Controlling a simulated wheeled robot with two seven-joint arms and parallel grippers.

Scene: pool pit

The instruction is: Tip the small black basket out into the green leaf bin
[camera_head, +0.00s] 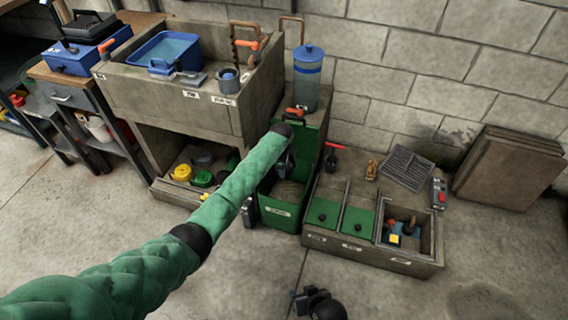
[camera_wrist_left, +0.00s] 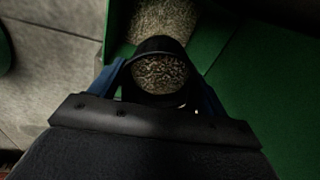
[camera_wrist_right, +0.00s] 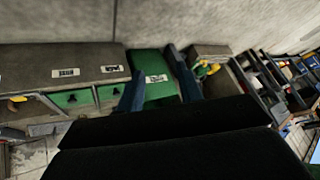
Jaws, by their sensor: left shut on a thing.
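The green leaf bin (camera_head: 281,212) stands open in the middle of the head view, with brownish loose matter inside. My left arm reaches over it, and my left gripper (camera_wrist_left: 160,95) is shut on the small black basket (camera_wrist_left: 158,46). In the left wrist view the basket's round rim is between the blue fingers, with speckled matter showing inside it. The bin's green wall (camera_wrist_left: 235,60) and speckled contents lie beyond. In the head view my arm mostly hides the basket. My right gripper (camera_head: 309,299) is low at the front, open and empty; its spread fingers show in the right wrist view (camera_wrist_right: 157,85).
A low concrete block with green-lidded compartments (camera_head: 341,217) stands right of the bin. A concrete sink unit with a blue basin (camera_head: 166,50) stands left. A blue-lidded canister (camera_head: 307,80) is behind the bin.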

